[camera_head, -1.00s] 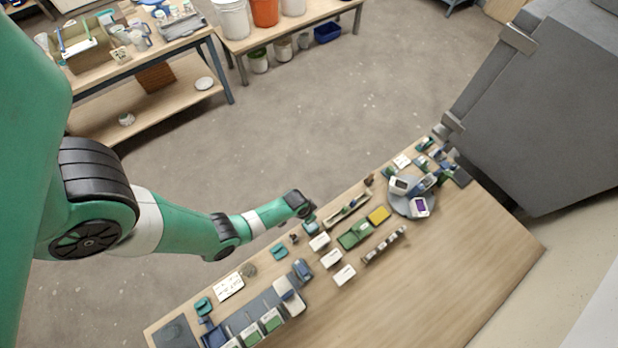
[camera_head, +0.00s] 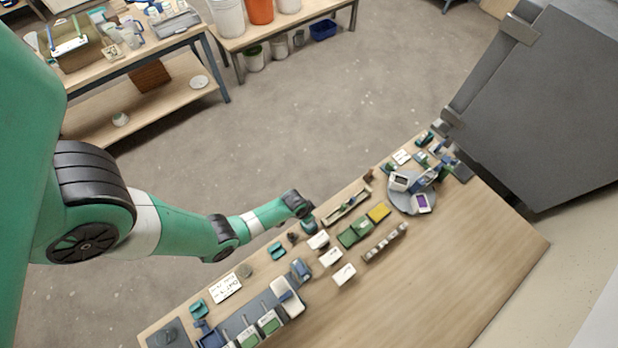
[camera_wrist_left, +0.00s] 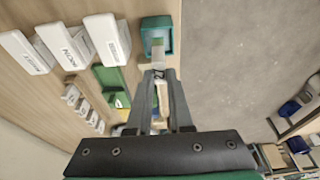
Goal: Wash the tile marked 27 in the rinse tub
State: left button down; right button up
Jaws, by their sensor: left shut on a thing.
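My left gripper (camera_head: 304,212) is at the far edge of the long table in the head view. In the left wrist view my left gripper (camera_wrist_left: 160,82) is shut on a small pale tile (camera_wrist_left: 158,58). The tile has a dark mark close to the fingertips, too small to read surely as 27. A small teal tub (camera_wrist_left: 173,40) lies just beyond the fingertips, and the tile's far end overlaps it in the picture. I cannot tell whether the tile is inside the tub or above it. My right gripper is not in view.
White labelled blocks (camera_wrist_left: 73,47) stand beside the tub, with a green tray (camera_wrist_left: 113,82) nearby. In the head view, a yellow block (camera_head: 379,212) and a round grey stand (camera_head: 403,197) are further right. The table's near right part is clear.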

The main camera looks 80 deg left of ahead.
pick_arm(q)
jog(key=shift+s+d+b+x, duration=0.1)
jog(key=shift+s+b+x, duration=0.15)
jog(key=shift+b+x, duration=0.85)
jog(key=shift+s+d+b+x, duration=0.1)
jog(key=shift+s+b+x, duration=0.15)
jog(key=shift+b+x, duration=0.8)
jog(key=shift+s+d+b+x, duration=0.1)
jog(key=shift+s+b+x, duration=0.15)
jog(key=shift+b+x, duration=0.8)
jog(key=shift+f, duration=0.2)
jog(key=shift+r+p, duration=0.45)
jog(key=shift+p, duration=0.05)
jog(key=shift+f+b, duration=0.45)
jog(key=shift+f, duration=0.05)
jog(key=shift+r+p, duration=0.5)
jog(key=shift+f+b, duration=0.45)
jog(key=shift+f, duration=0.05)
jog(key=shift+r+p, duration=0.45)
jog(key=shift+p, duration=0.05)
dwell(0.8)
